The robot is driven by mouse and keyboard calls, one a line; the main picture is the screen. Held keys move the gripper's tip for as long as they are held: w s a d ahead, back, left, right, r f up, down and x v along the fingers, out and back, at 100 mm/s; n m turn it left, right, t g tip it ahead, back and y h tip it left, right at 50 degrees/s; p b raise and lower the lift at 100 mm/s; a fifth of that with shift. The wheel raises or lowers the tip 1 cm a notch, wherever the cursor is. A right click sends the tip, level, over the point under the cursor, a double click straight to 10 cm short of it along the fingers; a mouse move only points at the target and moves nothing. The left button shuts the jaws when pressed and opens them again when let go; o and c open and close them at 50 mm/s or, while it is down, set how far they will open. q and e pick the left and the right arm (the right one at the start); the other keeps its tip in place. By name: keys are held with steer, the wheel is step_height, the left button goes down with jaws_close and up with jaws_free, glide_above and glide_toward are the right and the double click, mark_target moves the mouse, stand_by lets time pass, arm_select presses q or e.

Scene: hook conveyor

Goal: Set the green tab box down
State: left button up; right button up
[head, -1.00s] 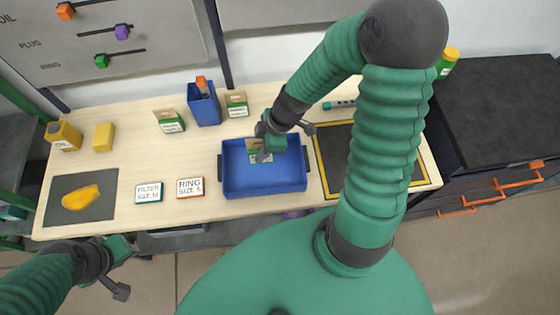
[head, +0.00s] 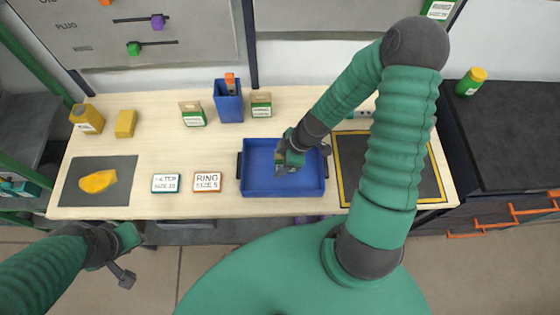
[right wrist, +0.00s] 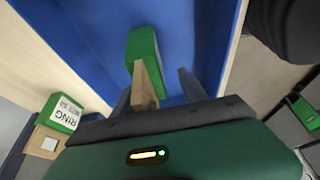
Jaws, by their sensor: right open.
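The green tab box (right wrist: 143,48) shows in the right wrist view as a green block with a tan tab, over the blue tray's floor. Its tab is between the fingers of my right gripper (right wrist: 155,90), which are apart. I cannot tell whether the box rests on the floor. In the head view my right gripper (head: 284,162) is inside the blue tray (head: 255,187), and it mostly hides the box. My left gripper (head: 130,262) hangs empty in front of the table's front left edge; its finger gap is unclear.
Two more green tab boxes (head: 193,115) (head: 261,104) stand behind the tray, beside a blue bin (head: 229,103). Filter (head: 165,183) and ring (head: 207,182) signs lie left of it. A yellow-edged dark mat (head: 345,165) lies right.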

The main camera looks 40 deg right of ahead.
steer(key=shift+s+d+r, duration=0.1)
steer(key=shift+d+r, duration=0.05)
steer(key=shift+d, duration=0.15)
steer(key=d+r, duration=0.1)
steer(key=r, duration=0.1)
steer(key=s+d+r, duration=0.1)
steer(key=d+r, duration=0.1)
steer(key=shift+d+r, duration=0.1)
steer(key=v, duration=0.3)
steer(key=a+v, duration=0.1)
steer(key=v, duration=0.2)
steer(key=shift+s+a+r, duration=0.1)
steer(key=shift+s+r, duration=0.05)
steer(key=shift+r, duration=0.2)
steer(key=shift+s+a+r, duration=0.15)
steer(key=shift+a, duration=0.15)
arm_select(q)
steer(key=shift+d, duration=0.6)
arm_select(e)
steer(key=s+a+r+m+h, duration=0.1)
steer(key=a+r+m+h, duration=0.2)
steer(key=a+m, duration=0.4)
steer(key=m, duration=0.4)
steer(key=shift+s+h, duration=0.2)
steer(key=shift+h, duration=0.1)
arm_select(q)
steer(key=shift+s+a+f, duration=0.1)
steer(key=shift+a, duration=0.1)
arm_select(e)
steer(key=shift+a, duration=0.3)
